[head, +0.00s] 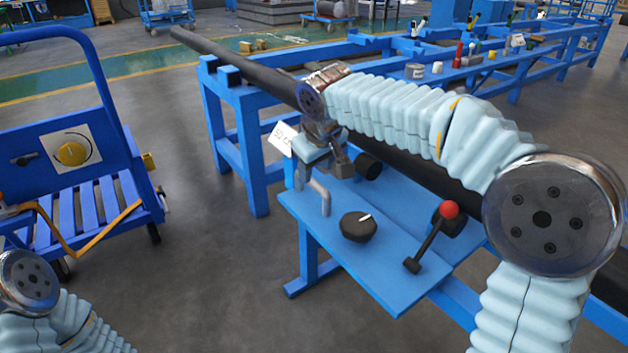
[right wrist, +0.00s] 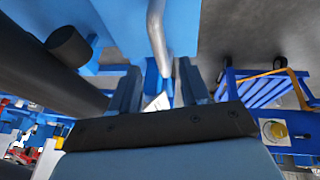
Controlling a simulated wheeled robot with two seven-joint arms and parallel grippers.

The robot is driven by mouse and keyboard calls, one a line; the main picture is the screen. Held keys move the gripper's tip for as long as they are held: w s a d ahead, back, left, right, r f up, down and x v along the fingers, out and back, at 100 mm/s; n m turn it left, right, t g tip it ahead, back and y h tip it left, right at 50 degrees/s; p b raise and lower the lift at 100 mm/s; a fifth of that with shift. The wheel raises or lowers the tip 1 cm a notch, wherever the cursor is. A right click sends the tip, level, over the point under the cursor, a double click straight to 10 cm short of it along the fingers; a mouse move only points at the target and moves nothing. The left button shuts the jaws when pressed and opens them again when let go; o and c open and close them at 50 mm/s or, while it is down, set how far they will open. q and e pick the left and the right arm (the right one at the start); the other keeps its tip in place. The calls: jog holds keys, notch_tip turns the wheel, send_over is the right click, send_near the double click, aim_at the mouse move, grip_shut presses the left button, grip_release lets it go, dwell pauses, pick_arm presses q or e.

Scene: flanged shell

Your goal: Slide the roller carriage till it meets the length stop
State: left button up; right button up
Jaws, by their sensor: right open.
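A long dark pipe (head: 235,65) lies along the blue bench (head: 250,150) in the head view. My right gripper (head: 325,160) is over the bench's near side, beside the pipe, and is open. In the right wrist view, a bent grey bar (right wrist: 157,40) shows ahead of and between the fingers of my right gripper (right wrist: 158,75); I cannot tell whether they touch it. The bar (head: 321,197) also shows just below the gripper in the head view. I cannot clearly make out the roller carriage; my right arm may hide part of it. A white tag (head: 283,138) may mark the length stop. My left gripper is out of view.
A blue panel (head: 390,285) carries a black knob (head: 358,227) and a red-balled lever (head: 432,236). A blue cart (head: 85,190) stands at left. Bare floor (head: 200,270) lies between cart and bench.

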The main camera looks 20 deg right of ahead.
aim_at(314, 181)
jog(key=shift+x, duration=2.35)
jog(key=shift+c, duration=0.4)
grip_shut()
